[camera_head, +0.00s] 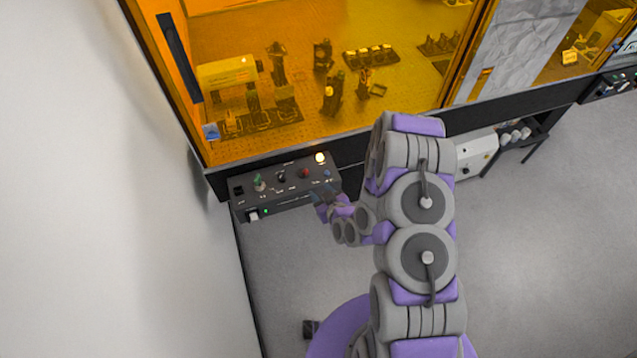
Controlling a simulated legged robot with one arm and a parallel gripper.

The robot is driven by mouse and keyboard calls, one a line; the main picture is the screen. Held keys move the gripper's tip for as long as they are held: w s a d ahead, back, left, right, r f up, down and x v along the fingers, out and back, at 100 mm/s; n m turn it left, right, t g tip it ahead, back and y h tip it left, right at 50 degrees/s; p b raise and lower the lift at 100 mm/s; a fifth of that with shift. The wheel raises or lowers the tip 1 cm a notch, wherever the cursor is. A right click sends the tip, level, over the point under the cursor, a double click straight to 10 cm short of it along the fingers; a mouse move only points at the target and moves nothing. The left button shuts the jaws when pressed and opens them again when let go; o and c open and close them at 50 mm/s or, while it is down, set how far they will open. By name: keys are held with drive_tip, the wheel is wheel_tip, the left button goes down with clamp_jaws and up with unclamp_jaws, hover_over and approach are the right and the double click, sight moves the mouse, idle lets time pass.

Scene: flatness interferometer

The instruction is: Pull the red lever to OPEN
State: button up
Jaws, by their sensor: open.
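A black control panel (285,190) sits at the front of the orange-windowed enclosure, left of centre. A small red control (305,172) stands on its upper face, right of the middle. It is too small to tell its shape or its position, and I cannot read an OPEN mark. My gripper (322,199) is at the panel's right front corner, below and to the right of the red control. It is open, with nothing seen between its fingers. It looks apart from the red control. My wrist and fingers cover part of the panel's right end.
Optical parts stand behind the orange window (300,25). A white wall (90,180) closes the left side. The grey floor (550,240) at right is clear.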

drive_tip(key=shift+p+v, duration=1.25)
drive_tip(key=shift+p, duration=0.15)
drive_tip(key=s+d+r+m+g+h+b, duration=0.2)
drive_tip(key=s+d+r+g+h+b, duration=0.3)
drive_tip(key=s+d+r+g+b, duration=0.5)
drive_tip(key=s+r+m+g+b, duration=0.1)
drive_tip(key=s+r+b, duration=0.3)
drive_tip(key=s, duration=0.7)
drive_tip(key=s+r+m+g+b, duration=0.2)
drive_tip(key=s+r+b, duration=0.2)
drive_tip(key=s, duration=0.7)
drive_tip(key=shift+s+a+r+m+g+b, duration=0.2)
drive_tip(key=shift+a+m+g+b, duration=0.15)
drive_tip(key=shift+b, duration=0.3)
